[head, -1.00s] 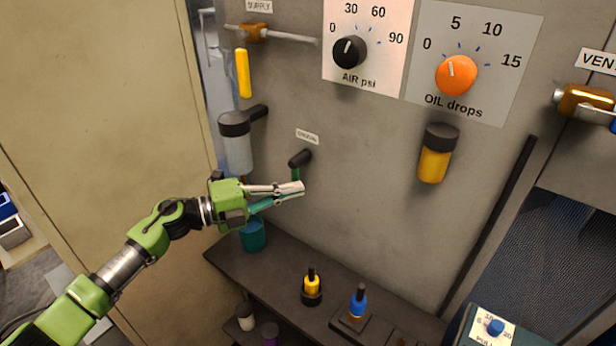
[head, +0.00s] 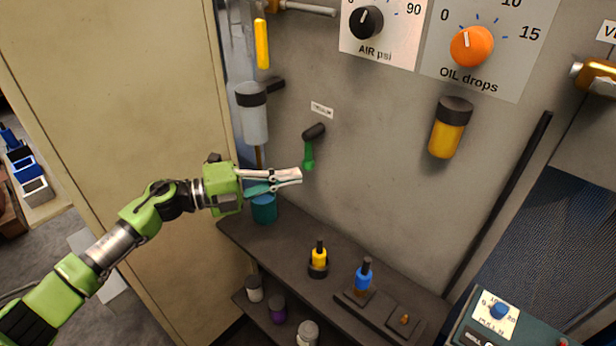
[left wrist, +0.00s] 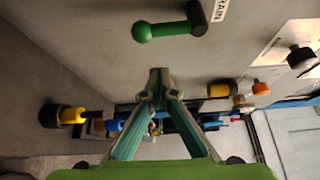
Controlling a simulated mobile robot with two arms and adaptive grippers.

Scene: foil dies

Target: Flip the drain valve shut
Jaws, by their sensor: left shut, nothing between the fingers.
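The drain valve is a green lever (head: 308,154) hanging down from a black hub (head: 314,131) on the grey panel, under a small white label (head: 321,109). In the left wrist view the green lever (left wrist: 168,30) lies across the top, and its label reads "DRAIN". My left gripper (head: 299,174) is shut and empty, just below and left of the lever's rounded end. In the left wrist view its closed fingertips (left wrist: 158,75) are below the lever, with a visible gap in the picture. I cannot tell whether they touch. My right gripper is not in view.
A teal cup (head: 264,208) stands below my left gripper on a dark shelf (head: 285,246), with yellow (head: 318,257) and blue (head: 364,275) bottles further right. A clear bowl (head: 252,118) and a yellow lever (head: 262,43) are up left.

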